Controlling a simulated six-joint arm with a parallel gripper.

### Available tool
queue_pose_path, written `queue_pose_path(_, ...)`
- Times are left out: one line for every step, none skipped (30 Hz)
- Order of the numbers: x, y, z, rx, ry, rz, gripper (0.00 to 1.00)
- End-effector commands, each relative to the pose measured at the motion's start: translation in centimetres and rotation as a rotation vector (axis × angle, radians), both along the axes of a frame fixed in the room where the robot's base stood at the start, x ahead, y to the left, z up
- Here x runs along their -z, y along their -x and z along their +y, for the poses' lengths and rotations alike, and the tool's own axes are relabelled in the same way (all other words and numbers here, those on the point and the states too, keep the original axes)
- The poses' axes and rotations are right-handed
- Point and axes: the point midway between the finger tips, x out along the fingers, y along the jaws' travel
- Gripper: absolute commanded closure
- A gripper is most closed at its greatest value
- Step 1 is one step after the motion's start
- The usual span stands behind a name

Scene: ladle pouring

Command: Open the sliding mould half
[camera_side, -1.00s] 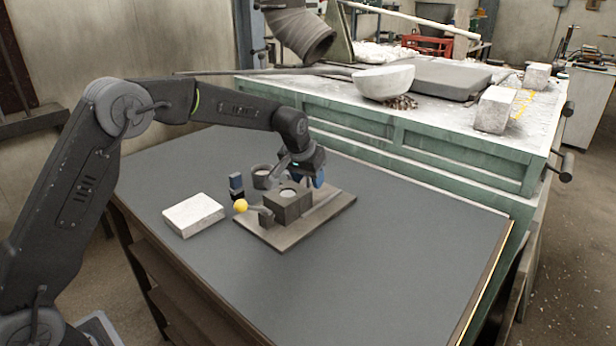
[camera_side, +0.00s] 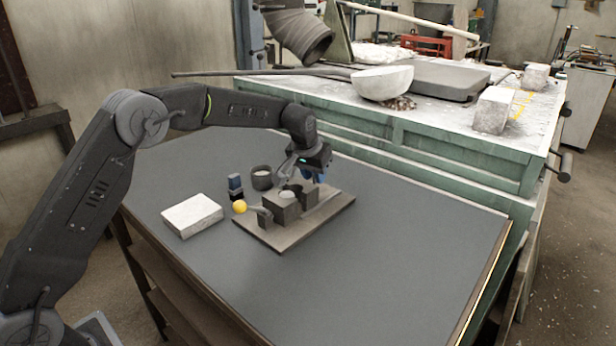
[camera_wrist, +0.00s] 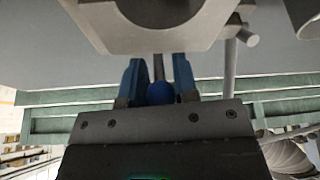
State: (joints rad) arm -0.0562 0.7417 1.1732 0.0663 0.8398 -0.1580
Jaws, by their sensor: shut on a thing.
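The mould stands on a flat base plate (camera_side: 270,238) on the dark table. Its near grey block (camera_side: 281,210) has a pale round disc (camera_side: 287,195) at its top. The sliding mould half (camera_side: 307,190) is behind it, partly hidden by my gripper, with a dark gap between them. In the wrist view the sliding half (camera_wrist: 95,22) shows a rounded hollow and a rod ending in a blue ball knob (camera_wrist: 160,93). My gripper (camera_wrist: 158,76) has its blue fingers shut on this knob; it also shows in the side view (camera_side: 312,178).
A yellow ball on a lever (camera_side: 239,207) is at the plate's left. A pale slab (camera_side: 193,215), a small dark blue-topped object (camera_side: 236,186) and a dark cup (camera_side: 262,182) stand nearby. A green bench (camera_side: 450,150) borders the back; the front right table is clear.

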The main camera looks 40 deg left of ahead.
Motion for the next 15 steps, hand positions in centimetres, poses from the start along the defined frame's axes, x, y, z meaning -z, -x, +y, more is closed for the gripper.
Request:
queue_pose_path(0.0, -0.8, 0.0, 0.0, 0.0, -0.003, 1.0)
queue_pose_path(0.0, -1.3, 0.0, 0.0, 0.0, -0.003, 1.0)
queue_pose_path(0.0, -1.8, 0.0, 0.0, 0.0, -0.004, 1.0)
queue_pose_path(0.0, -2.2, 0.0, 0.0, 0.0, -0.004, 1.0)
queue_pose_path(0.0, -2.5, 0.0, 0.0, 0.0, -0.005, 1.0)
queue_pose_path(0.0, -3.0, 0.0, 0.0, 0.0, -0.004, 1.0)
queue_pose_path(0.0, -3.3, 0.0, 0.0, 0.0, -0.005, 1.0)
queue_pose_path(0.0, -3.7, 0.0, -0.001, 0.0, -0.005, 1.0)
queue_pose_path(0.0, -4.0, 0.0, -0.001, 0.001, -0.004, 1.0)
queue_pose_path(-0.1, -4.3, 0.0, -0.001, 0.0, -0.005, 1.0)
queue_pose_path(0.0, -4.5, 0.0, -0.001, 0.001, -0.004, 1.0)
queue_pose_path(-0.1, -4.8, 0.0, -0.001, 0.0, -0.005, 1.0)
queue_pose_path(0.0, -5.0, 0.0, -0.001, 0.0, -0.005, 1.0)
queue_pose_path(-0.1, -5.1, -0.1, -0.001, 0.0, -0.005, 1.0)
queue_pose_path(-0.1, -5.3, -0.1, -0.001, 0.0, -0.005, 1.0)
